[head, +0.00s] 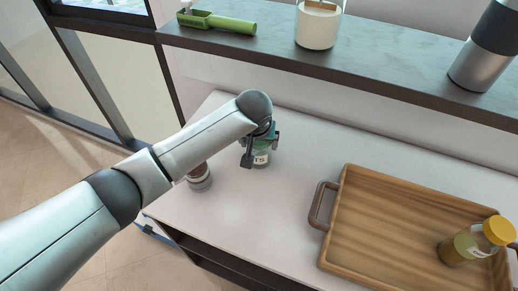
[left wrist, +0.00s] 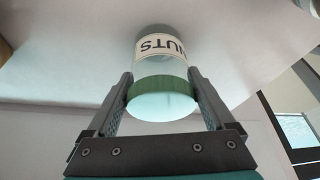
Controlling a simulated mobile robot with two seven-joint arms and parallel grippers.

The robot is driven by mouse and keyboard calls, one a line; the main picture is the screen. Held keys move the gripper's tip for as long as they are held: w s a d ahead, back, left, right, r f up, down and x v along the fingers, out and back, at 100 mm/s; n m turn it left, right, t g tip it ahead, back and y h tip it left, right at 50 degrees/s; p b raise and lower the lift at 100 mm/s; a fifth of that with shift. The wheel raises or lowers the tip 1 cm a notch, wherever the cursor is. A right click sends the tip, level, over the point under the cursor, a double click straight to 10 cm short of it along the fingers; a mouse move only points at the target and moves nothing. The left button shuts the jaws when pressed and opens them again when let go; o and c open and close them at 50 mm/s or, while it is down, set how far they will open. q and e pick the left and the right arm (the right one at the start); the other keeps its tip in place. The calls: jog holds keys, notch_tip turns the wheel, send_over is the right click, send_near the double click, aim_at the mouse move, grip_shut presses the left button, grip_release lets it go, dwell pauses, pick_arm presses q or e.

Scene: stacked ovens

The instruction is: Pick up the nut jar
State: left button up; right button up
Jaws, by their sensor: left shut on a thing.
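The nut jar (left wrist: 158,60) is clear, with a green lid and a label reading "NUTS", which appears upside down in the left wrist view. In the head view the jar (head: 261,159) is near the left part of the white counter, partly hidden by my left gripper (head: 260,150). In the left wrist view my left gripper (left wrist: 163,98) has its two fingers on either side of the green lid, shut on it. I cannot tell whether the jar's base touches the counter. My right gripper is not in view.
Beside my left arm, a brown-topped jar (head: 199,178) stands near the counter's left edge. A wooden tray (head: 390,225) at right holds a yellow-lidded jar (head: 470,243). A raised shelf (head: 380,65) behind holds a green tool, a white canister and a dark cylinder.

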pick_arm(q)
jog(key=c, duration=0.5)
jog(key=shift+r, duration=0.1)
